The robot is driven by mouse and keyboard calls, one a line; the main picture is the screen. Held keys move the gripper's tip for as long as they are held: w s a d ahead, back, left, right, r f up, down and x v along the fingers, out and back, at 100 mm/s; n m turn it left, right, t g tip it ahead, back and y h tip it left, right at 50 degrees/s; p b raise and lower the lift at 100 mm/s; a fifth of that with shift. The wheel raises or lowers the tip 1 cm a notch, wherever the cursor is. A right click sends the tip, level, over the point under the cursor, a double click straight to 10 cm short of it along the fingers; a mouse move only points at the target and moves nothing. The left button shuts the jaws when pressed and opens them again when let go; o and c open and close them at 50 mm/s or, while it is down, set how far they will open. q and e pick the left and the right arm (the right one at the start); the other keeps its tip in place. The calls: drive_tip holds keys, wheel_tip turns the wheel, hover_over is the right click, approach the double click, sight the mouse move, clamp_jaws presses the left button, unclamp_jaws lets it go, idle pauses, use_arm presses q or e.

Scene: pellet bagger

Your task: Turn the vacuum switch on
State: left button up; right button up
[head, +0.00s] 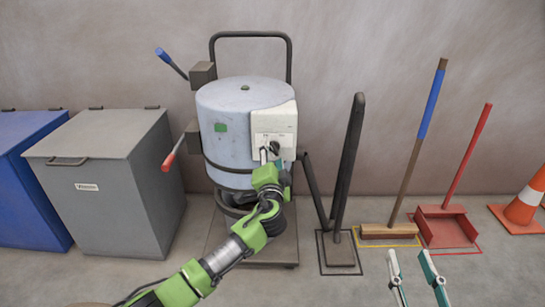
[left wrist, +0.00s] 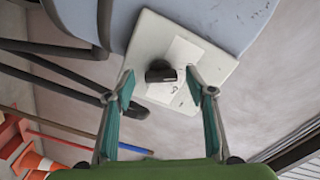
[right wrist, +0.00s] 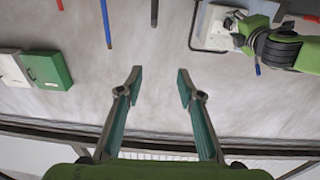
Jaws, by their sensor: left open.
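The vacuum (head: 235,105) is a pale blue drum on a wheeled base against the wall. A white switch panel (head: 285,120) is fixed to its right side; it also shows in the left wrist view (left wrist: 150,35). The black rotary switch (left wrist: 160,72) sits on a light label on that panel, and also shows in the head view (head: 274,147). My left gripper (head: 270,157) is open in front of the panel, its fingertips (left wrist: 161,86) on either side of the switch; contact cannot be told. My right gripper (head: 409,256) is open and empty, away from the vacuum (right wrist: 160,75).
A grey bin (head: 110,180) and a blue bin (head: 28,190) stand left of the vacuum. A black hose wand (head: 346,170), a broom (head: 415,155), a red dustpan (head: 446,228) and an orange cone (head: 523,208) are to the right.

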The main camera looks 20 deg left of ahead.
use_arm(q)
drive_tip(key=shift+w+a, duration=0.15)
drive_tip(key=shift+w, duration=0.45)
drive_tip(key=c, duration=1.1)
use_arm(e)
drive_tip(key=shift+r+t, duration=0.4)
drive_tip(key=shift+r, duration=0.45)
